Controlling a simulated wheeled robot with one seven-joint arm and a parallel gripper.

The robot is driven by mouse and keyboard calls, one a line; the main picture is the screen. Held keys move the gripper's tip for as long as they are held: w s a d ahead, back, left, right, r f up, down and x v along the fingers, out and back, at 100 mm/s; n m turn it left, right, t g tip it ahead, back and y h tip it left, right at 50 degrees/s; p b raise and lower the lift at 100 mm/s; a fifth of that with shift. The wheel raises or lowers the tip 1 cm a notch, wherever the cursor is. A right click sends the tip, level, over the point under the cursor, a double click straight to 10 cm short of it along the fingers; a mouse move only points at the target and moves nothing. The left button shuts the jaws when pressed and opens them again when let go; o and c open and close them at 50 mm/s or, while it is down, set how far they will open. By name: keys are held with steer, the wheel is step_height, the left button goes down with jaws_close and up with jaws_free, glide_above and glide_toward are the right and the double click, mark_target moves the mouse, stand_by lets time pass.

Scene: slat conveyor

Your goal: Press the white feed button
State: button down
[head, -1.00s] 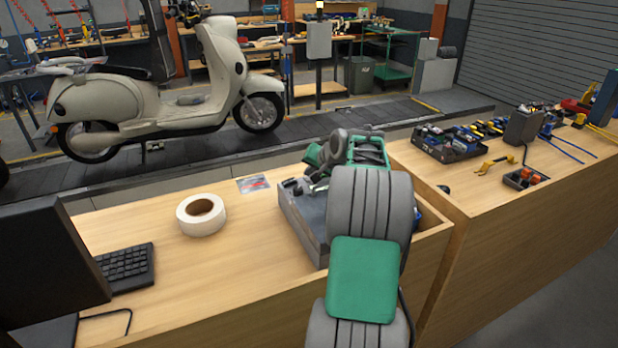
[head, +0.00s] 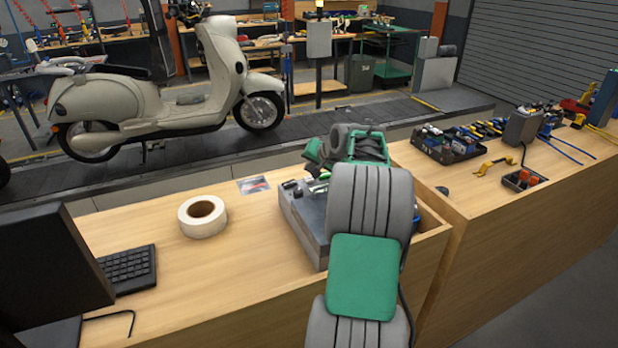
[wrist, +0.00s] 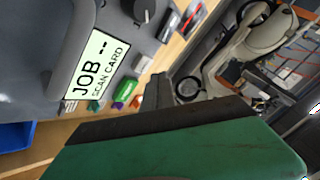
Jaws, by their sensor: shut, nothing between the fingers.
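A grey control box (head: 305,225) stands on the near wooden bench, partly hidden behind my arm. In the wrist view its panel (wrist: 35,45) carries a display (wrist: 97,60) reading "JOB -- SCAN CARD", a dark knob (wrist: 144,10) and a lit green control (wrist: 125,90). A small pale patch (wrist: 143,63) shows between the knob and the green control; I cannot tell whether it is the white feed button. My gripper is shut and empty; its grey fingertips (wrist: 158,88) show near the panel's edge. I cannot tell whether they touch anything. In the head view my arm hides most of the gripper.
A white tape roll (head: 187,222), a small card (head: 254,185) and a keyboard (head: 128,268) lie on the bench. A pale scooter (head: 140,100) stands on the slat conveyor (head: 300,128) behind it. A tool tray (head: 450,155) is on the right bench. The bench between tape and box is clear.

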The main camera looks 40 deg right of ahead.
mark_target(311, 180)
step_height(311, 180, up, 4)
steer(key=p, duration=0.2)
steer(key=shift+r+p, duration=0.25)
steer(key=shift+p, duration=0.1)
steer(key=shift+f, duration=0.1)
steer(key=s+a+r+n+g+y, duration=0.1)
steer(key=s+a+r+n, duration=0.15)
steer(key=a, duration=1.05)
steer(key=s+a+r+n+g, duration=0.1)
steer(key=s+a+n, duration=0.15)
steer(key=a, duration=0.95)
steer(key=s+a+f+n+g, duration=0.1)
steer(key=s+a+f+n, duration=0.2)
steer(key=s+a, duration=0.5)
steer(key=s+a+f+n+g, duration=0.1)
steer(key=s+a+f+n, duration=0.2)
steer(key=s+a, duration=0.5)
steer(key=s, duration=0.3)
steer(key=shift+s+a+g+y, duration=0.2)
steer(key=shift+a+g+y, duration=0.1)
steer(key=shift+a+y, duration=0.1)
steer(key=shift+d, duration=0.1)
